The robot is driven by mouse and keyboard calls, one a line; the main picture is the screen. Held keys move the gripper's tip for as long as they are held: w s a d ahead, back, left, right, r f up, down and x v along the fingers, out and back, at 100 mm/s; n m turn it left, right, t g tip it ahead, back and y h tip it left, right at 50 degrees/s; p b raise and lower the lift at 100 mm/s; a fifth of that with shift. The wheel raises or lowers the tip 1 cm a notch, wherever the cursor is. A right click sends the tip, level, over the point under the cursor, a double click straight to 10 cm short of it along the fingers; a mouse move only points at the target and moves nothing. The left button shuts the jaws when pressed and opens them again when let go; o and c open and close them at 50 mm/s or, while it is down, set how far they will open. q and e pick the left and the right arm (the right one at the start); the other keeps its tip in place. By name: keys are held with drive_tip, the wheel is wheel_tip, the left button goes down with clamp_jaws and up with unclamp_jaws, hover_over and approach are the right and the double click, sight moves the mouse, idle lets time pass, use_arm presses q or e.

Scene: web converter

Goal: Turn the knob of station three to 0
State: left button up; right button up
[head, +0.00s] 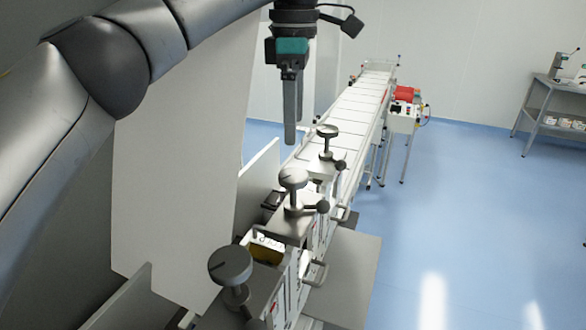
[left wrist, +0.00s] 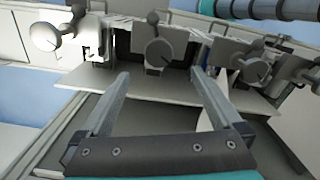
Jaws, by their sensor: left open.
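Three round grey knobs on stems stand in a row along the machine. In the head view they are the near knob (head: 230,263), the middle knob (head: 292,178) and the far knob (head: 327,131). No station numbers can be read. My left gripper (head: 290,138) points down above the row, its fingers overlapping in this view. In the left wrist view its two fingers (left wrist: 160,74) are spread with nothing between them. Beyond them a knob (left wrist: 158,52) shows near the middle, with a knob (left wrist: 45,37) to the left and a knob (left wrist: 253,70) to the right. My right gripper is out of view.
An upright pale panel (head: 180,170) stands left of the row. A long conveyor (head: 355,110) runs to the back. A control stand (head: 402,120) and a shelf table (head: 550,105) stand right. The blue floor is open.

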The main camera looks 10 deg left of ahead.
sight(294, 174)
use_arm(q)
wheel_tip(294, 174, down, 10)
drive_tip(key=shift+w+f+p, duration=0.1)
drive_tip(key=shift+p, duration=0.25)
drive_tip(key=c, duration=1.4)
